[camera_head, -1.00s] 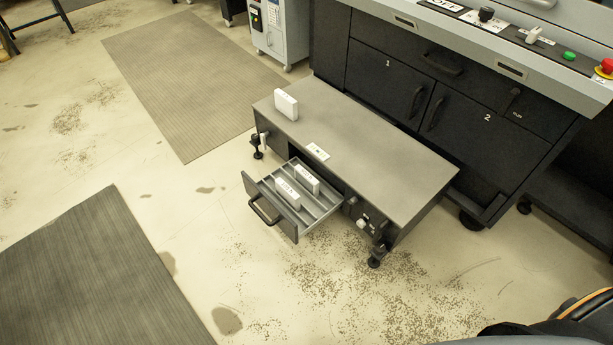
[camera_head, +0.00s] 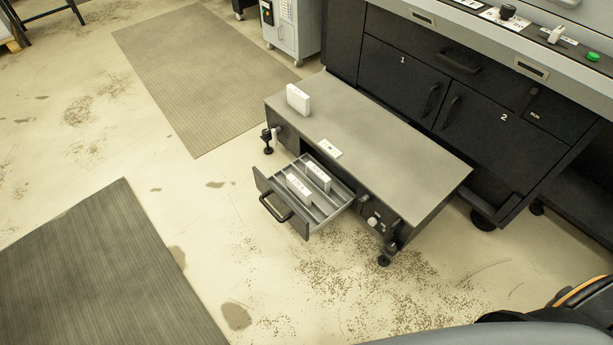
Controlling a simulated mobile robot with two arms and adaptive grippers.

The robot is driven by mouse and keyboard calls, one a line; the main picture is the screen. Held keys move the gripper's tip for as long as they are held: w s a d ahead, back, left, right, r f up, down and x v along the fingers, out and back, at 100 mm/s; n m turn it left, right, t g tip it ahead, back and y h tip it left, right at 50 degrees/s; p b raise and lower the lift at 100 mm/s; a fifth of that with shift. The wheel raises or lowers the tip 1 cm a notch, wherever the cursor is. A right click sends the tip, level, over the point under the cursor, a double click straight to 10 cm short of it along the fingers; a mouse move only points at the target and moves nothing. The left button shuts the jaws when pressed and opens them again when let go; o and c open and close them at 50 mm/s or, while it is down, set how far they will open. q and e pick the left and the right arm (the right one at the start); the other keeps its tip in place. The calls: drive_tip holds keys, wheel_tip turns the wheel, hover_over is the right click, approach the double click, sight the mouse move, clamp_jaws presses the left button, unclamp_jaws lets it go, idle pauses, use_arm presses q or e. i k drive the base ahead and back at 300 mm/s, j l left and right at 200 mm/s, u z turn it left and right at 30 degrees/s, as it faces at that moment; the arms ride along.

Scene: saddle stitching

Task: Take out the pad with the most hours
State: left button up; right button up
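A low dark bench (camera_head: 400,155) with a grey top stands in front of the large machine. Its drawer (camera_head: 318,226) is pulled open toward the lower left. Two white pads lie in the drawer's slots: a nearer pad (camera_head: 298,188) and a farther pad (camera_head: 318,175). Each has small dark print, too small to read. A third white pad (camera_head: 298,100) stands upright on the bench top near its left end; no print on it can be read. Neither gripper is in view.
The dark machine with doors 1 and 2 (camera_head: 403,85) rises behind the bench. A grey cabinet (camera_head: 290,30) stands behind left. Ribbed mats (camera_head: 190,75) lie on the floor. The floor in front of the drawer is clear. Part of my own body shows at the lower right.

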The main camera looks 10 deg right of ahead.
sight(315, 174)
drive_tip(key=i+j+u, duration=0.75)
drive_tip(key=i+u, duration=0.25)
drive_tip(key=i+j+z, duration=0.15)
drive_tip(key=i, duration=0.3)
drive_tip(key=i+j+z, duration=0.2)
drive_tip(key=i, duration=0.25)
drive_tip(key=i+z, duration=0.15)
drive_tip(key=z, duration=0.25)
drive_tip(key=i+z, duration=0.2)
drive_tip(key=z, duration=0.2)
drive_tip(key=i+z, duration=0.15)
drive_tip(key=z, duration=0.25)
drive_tip(key=i+j+z, duration=0.15)
drive_tip(key=z, duration=0.25)
drive_tip(key=i+j+z, duration=0.1)
drive_tip(key=z, duration=0.3)
